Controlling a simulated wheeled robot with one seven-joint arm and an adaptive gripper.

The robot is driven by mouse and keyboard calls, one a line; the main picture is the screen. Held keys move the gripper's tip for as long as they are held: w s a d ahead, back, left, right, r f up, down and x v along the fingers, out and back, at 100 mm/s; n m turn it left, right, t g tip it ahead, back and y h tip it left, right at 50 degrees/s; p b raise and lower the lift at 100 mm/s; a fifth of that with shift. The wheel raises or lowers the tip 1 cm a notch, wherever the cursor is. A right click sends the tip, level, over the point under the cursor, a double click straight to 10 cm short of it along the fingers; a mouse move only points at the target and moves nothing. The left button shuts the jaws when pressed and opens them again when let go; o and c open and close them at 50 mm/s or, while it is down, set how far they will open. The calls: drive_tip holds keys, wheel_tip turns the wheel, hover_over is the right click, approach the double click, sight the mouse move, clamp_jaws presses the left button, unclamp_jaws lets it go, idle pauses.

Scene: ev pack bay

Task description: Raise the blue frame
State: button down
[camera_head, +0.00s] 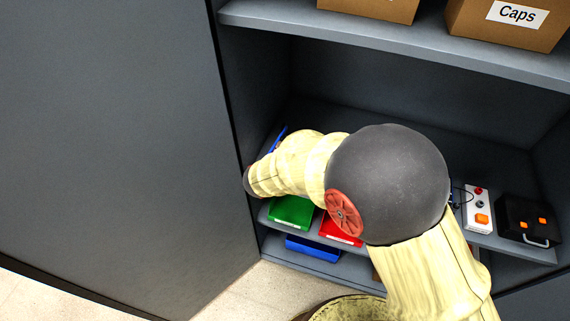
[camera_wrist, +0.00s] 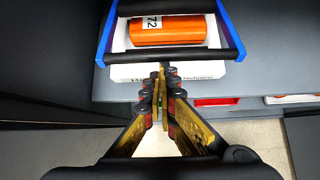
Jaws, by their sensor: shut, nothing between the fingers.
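The blue frame (camera_wrist: 230,30) shows at the top of the wrist view, with a black bar (camera_wrist: 180,54) across its near side. An orange cylinder (camera_wrist: 165,30) marked "72" lies inside it. In the head view only a small blue part (camera_head: 279,139) shows on the shelf, behind my arm. My gripper (camera_wrist: 161,72) is shut and empty, its fingertips just below the black bar in the wrist picture. I cannot tell whether they touch it. The gripper is hidden in the head view.
A white box (camera_wrist: 125,73) with printing shows at the fingertips. Green (camera_head: 291,212) and red (camera_head: 340,228) items sit near the shelf edge. A white control box (camera_head: 478,208) and black case (camera_head: 527,218) stand right. A tall grey panel (camera_head: 110,130) closes the left.

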drive_tip(key=w+r+g+p, duration=0.1)
drive_tip(key=r+p, duration=0.2)
drive_tip(key=p, duration=0.2)
drive_tip(key=w+d+r+g+p, duration=0.1)
drive_tip(key=r+p, duration=0.2)
drive_tip(key=p, duration=0.3)
drive_tip(key=w+r+y+p, duration=0.1)
drive_tip(key=r+p, duration=0.2)
drive_tip(key=p, duration=0.3)
drive_tip(key=shift+w+d+g, duration=0.15)
drive_tip(key=shift+w+g, duration=0.1)
drive_tip(key=shift+g, duration=0.15)
drive_tip(key=w+d+r+p, duration=0.2)
drive_tip(key=w+r+p, duration=0.3)
drive_tip(key=p, duration=0.2)
drive_tip(key=shift+w+r, duration=0.25)
drive_tip(key=shift+w, duration=0.15)
drive_tip(key=shift+f, duration=0.1)
